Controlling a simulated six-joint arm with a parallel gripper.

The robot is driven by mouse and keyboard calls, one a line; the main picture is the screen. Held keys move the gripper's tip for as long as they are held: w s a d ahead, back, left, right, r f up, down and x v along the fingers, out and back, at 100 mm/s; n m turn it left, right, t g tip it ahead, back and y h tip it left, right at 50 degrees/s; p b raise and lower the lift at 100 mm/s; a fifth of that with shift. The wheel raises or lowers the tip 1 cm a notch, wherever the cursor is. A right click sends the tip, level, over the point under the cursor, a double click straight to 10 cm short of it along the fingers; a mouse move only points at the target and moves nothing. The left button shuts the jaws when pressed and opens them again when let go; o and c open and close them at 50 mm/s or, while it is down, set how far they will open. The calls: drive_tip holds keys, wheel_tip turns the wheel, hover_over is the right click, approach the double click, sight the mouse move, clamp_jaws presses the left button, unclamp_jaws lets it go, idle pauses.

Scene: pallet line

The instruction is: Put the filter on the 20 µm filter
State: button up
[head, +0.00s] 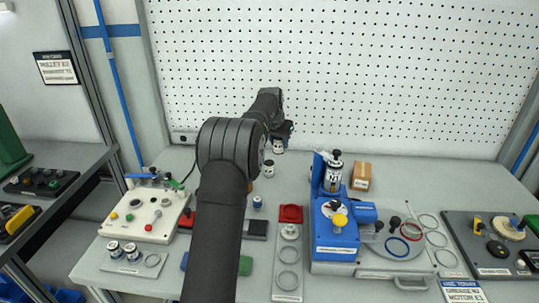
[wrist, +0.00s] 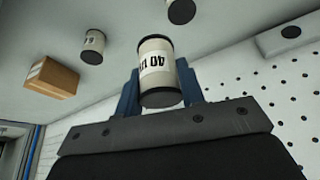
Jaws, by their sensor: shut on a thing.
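In the head view the held filter (head: 278,147) is at the far end of my arm, near the pegboard. A similar filter (head: 268,168) stands on the table just below it in the picture. The wrist view shows two more cylinders apart from the held one: one with a dark-lettered label (wrist: 93,45) and one cut by the top edge (wrist: 181,10). I cannot read which is the 20 µm filter.
A cardboard box (head: 361,176) stands right of the filters, behind a blue machine (head: 335,225) bearing a labelled canister (head: 332,178). A cream control box (head: 148,215) is at the left. A grey tray with a red part (head: 290,213) lies in front. My arm hides part of the table.

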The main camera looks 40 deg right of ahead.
drive_tip(key=w+f, duration=0.1)
drive_tip(key=w, duration=0.1)
drive_tip(key=w+a+f, duration=0.1)
drive_tip(key=w, duration=0.1)
drive_tip(key=shift+w+f, duration=0.1)
drive_tip(key=shift+f, duration=2.2)
drive_tip(key=shift+f, duration=0.15)
drive_tip(key=o, duration=1)
drive_tip(key=shift+c, duration=0.2)
drive_tip(key=v, duration=1.2)
